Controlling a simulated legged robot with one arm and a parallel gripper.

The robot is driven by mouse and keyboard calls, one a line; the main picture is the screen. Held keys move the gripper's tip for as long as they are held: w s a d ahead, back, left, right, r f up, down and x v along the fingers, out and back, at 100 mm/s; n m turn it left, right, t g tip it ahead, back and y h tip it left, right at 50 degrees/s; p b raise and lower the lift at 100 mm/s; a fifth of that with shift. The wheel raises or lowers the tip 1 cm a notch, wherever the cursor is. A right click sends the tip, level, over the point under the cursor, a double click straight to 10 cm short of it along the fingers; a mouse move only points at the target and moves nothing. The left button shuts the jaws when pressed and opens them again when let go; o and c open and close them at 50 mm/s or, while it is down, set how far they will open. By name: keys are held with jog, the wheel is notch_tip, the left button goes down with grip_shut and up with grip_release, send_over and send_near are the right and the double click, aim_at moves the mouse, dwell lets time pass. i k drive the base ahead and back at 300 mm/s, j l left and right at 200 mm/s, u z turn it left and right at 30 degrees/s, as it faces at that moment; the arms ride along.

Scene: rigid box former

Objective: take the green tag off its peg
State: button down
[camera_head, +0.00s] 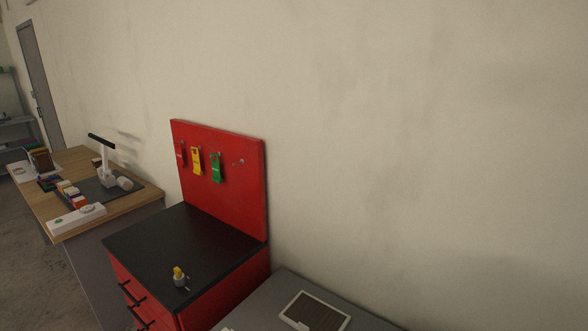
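The green tag (216,167) hangs on the red upright board (240,205), third from the left in the row. A yellow tag (197,161) hangs just left of it, and a red tag (181,154) hangs at the far left, hard to pick out against the red board. A bare peg (240,162) sticks out to the right of the green tag. The green tag's own peg is too small to make out clearly. My gripper is not in view.
The board stands at the back of a red cabinet with a black top (165,245). A small yellow and grey item (180,276) sits near its front edge. A cluttered wooden table (140,192) is at left. A grey surface with a framed panel (315,312) is at lower right.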

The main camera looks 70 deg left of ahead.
aim_at(216, 178)
jog(key=u, duration=2.95)
jog(key=i+j+u, duration=0.35)
jog(key=i+u, duration=0.35)
jog(key=i+j, duration=0.1)
jog(key=i, duration=0.3)
jog(key=i+j+z, duration=0.1)
jog(key=i, duration=0.25)
jog(key=i+j, duration=0.2)
jog(key=i, duration=0.2)
jog(key=i+j+z, duration=0.15)
jog(key=i+z, duration=0.25)
jog(key=i+j+z, duration=0.25)
jog(key=z, duration=0.15)
jog(key=i, duration=0.05)
